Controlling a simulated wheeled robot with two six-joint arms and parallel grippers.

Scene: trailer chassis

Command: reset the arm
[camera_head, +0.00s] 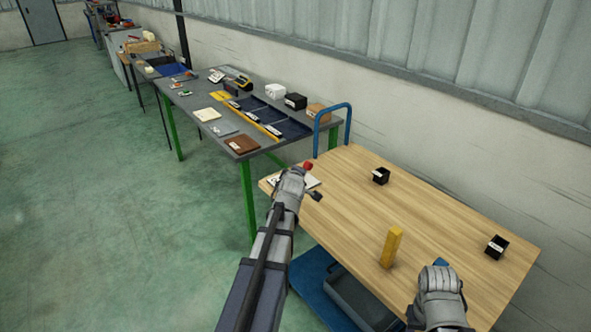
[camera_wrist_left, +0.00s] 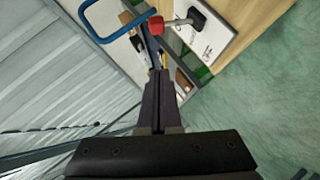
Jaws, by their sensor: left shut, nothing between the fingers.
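My left arm reaches over the left end of the wooden-topped cart (camera_head: 350,205). My left gripper (camera_head: 297,172) is shut and empty; its closed dark fingers show in the left wrist view (camera_wrist_left: 160,75). A red-knobbed part (camera_head: 308,166) shows close beside it, partly hidden by the gripper; in the left wrist view the red knob (camera_wrist_left: 156,25) lies just past the fingertips, joined by a rod to a black block. My right gripper (camera_head: 440,272) is over the cart's near right edge. Its fingers are too hidden to tell their opening.
A yellow block (camera_head: 391,247) stands upright left of my right gripper. Small black boxes (camera_head: 381,176) and (camera_head: 497,247) sit farther back on the cart. A blue handle (camera_head: 348,122) rises at its left end, near a grey workbench (camera_head: 190,100) with trays. The cart's middle is clear.

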